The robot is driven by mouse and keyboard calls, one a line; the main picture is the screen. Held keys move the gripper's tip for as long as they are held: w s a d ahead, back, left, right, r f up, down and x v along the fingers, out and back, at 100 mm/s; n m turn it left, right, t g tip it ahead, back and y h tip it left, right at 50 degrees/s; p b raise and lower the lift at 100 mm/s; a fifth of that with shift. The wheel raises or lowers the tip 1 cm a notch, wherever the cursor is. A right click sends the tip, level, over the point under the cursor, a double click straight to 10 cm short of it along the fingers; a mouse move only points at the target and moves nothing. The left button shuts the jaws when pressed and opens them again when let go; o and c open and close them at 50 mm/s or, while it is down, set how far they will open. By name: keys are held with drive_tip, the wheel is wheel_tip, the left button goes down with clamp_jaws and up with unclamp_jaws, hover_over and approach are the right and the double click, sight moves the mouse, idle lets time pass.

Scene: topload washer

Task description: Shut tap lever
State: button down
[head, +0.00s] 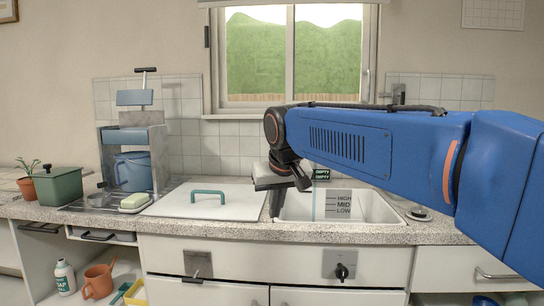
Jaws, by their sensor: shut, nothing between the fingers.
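My gripper (304,184) is shut and empty, pointing down over the left part of the white basin (375,208). My blue arm comes in from the right and covers much of the wall behind the basin. No tap lever is plain to see; any spout behind my arm is hidden. A small grey fixture (399,93) on the wall tiles, right of the window, shows just above my arm. I cannot tell whether it is the tap lever or how it is set. The gripper is well left of and below it.
A white lid (180,198) with a teal handle lies left of the basin. A grey stand (132,150) with a blue bucket is at the left, near a soap bar (134,201).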

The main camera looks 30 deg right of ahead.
drive_tip(key=w+d+r+m+h, duration=0.1)
drive_tip(key=w+d+r, duration=0.4)
drive_tip(key=w, duration=0.4)
drive_tip(key=w+d+r+m+h, duration=0.15)
drive_tip(key=w+d+r, duration=0.25)
drive_tip(key=w+r, duration=0.45)
drive_tip(key=w+d+r+m, duration=0.2)
drive_tip(key=w+d+r, duration=0.3)
drive_tip(key=w, duration=0.4)
drive_tip(key=a+f+x, duration=0.1)
drive_tip(key=a+x, duration=0.1)
drive_tip(key=x, duration=1)
drive_tip(key=shift+s+f+t, duration=0.2)
drive_tip(key=shift+s+t, duration=0.15)
drive_tip(key=shift+t, duration=0.05)
drive_tip(key=shift+s+d, duration=0.1)
